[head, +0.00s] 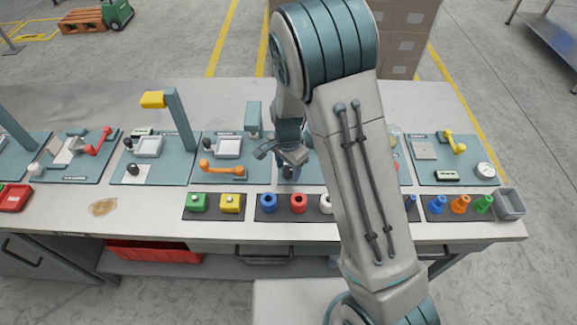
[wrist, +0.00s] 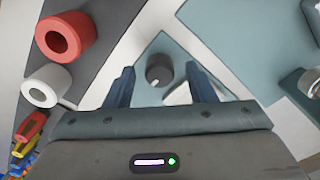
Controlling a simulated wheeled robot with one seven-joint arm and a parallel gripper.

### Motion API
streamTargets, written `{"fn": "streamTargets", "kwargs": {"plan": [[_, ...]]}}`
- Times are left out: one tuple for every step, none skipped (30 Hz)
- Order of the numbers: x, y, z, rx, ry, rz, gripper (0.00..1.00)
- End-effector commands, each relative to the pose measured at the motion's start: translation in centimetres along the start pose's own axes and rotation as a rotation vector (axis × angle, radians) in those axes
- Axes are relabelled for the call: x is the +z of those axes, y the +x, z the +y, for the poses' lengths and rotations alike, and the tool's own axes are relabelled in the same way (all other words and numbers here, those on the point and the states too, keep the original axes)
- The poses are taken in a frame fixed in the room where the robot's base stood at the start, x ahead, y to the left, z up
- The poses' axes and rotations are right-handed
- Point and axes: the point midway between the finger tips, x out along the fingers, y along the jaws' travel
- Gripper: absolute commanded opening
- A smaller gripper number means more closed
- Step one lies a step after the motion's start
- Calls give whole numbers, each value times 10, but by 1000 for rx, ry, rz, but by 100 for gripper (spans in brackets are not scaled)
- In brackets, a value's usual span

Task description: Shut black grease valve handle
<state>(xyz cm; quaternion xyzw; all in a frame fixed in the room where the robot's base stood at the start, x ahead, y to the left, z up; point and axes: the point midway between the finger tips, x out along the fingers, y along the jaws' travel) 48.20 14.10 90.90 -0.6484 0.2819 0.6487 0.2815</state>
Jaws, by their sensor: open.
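A dark, nearly black round knob (wrist: 158,70) with a small pale mark stands on a teal panel in the wrist view. It looks like the end of the black grease valve handle, but its lever and valve body cannot be made out. My gripper (wrist: 159,78) is open, with one blue finger on each side of the knob and a visible gap to both. In the head view, my gripper (head: 289,174) is low over the middle teal panel and hides what is under it there.
A red ring (head: 298,203) and a white ring (head: 326,205) sit on a dark strip at the front, beside a blue ring (head: 268,203). An orange handle (head: 222,170) is on the panel to the left. My arm covers part of the bench to the right.

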Motion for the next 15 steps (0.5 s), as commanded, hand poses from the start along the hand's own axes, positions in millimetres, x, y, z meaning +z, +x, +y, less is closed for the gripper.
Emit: {"fn": "streamTargets", "kwargs": {"plan": [[0,2,0,0,0,0,50],[0,3,0,0,0,0,50],[0,3,0,-1,0,1,50],[0,4,0,-1,0,1,50],[0,4,0,-1,0,1,50],[0,4,0,-1,0,1,50],[0,4,0,-1,0,1,50],[0,4,0,-1,0,1,50],[0,4,0,-1,0,1,50],[0,4,0,-1,0,1,50],[0,4,0,-1,0,1,42],[0,4,0,-1,0,1,31],[0,4,0,-1,0,1,22],[0,4,0,-1,0,1,14],[0,4,0,-1,0,1,5]]}}
